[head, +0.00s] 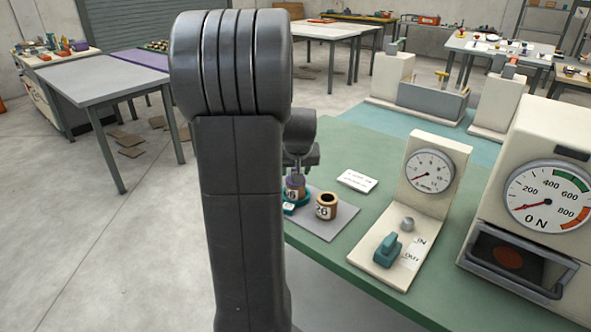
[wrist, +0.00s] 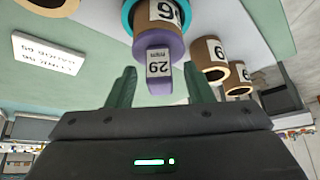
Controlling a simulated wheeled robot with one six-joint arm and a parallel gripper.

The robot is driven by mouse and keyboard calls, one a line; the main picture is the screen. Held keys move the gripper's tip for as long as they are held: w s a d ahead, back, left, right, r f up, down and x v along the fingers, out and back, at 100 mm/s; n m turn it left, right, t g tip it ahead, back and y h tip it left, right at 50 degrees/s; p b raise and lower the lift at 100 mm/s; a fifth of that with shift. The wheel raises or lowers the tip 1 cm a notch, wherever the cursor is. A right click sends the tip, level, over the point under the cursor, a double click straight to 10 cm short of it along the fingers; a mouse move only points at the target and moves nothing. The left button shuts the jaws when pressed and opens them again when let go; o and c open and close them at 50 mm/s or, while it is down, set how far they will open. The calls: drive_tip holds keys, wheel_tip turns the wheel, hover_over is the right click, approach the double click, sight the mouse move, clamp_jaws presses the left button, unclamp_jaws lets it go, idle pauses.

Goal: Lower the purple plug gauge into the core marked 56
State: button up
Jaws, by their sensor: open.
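The purple plug gauge (wrist: 178,50) sits at the top of a tan core (wrist: 146,12) in the wrist view, its labelled handle toward my gripper. In the head view the plug (head: 297,181) is a small purple patch above the teal holder (head: 290,209). My gripper (wrist: 162,88) is open, with a finger on either side of the handle's end and gaps between. How deep the plug is in the core is hidden.
Another tan core (head: 326,205), its label ending in 6, stands right on the grey mat (head: 325,228). A white card (head: 357,181) lies behind. A dial stand (head: 437,158) with a teal lever (head: 388,250) and a larger gauge box (head: 545,130) stand further right.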

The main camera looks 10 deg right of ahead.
drive_tip(key=d+v, duration=0.1)
drive_tip(key=v, duration=1.2)
drive_tip(key=shift+s+a+r, duration=0.15)
drive_tip(key=shift+a+r, duration=0.15)
drive_tip(key=shift+a, duration=0.15)
drive_tip(key=shift+f, duration=0.1)
drive_tip(key=x, duration=1.3)
drive_tip(key=shift+w+p, duration=0.3)
drive_tip(key=shift+p, duration=0.1)
drive_tip(key=shift+s+r+p, duration=0.1)
drive_tip(key=shift+r+p, duration=0.2)
drive_tip(key=shift+r, duration=0.35)
drive_tip(key=shift+f, duration=0.1)
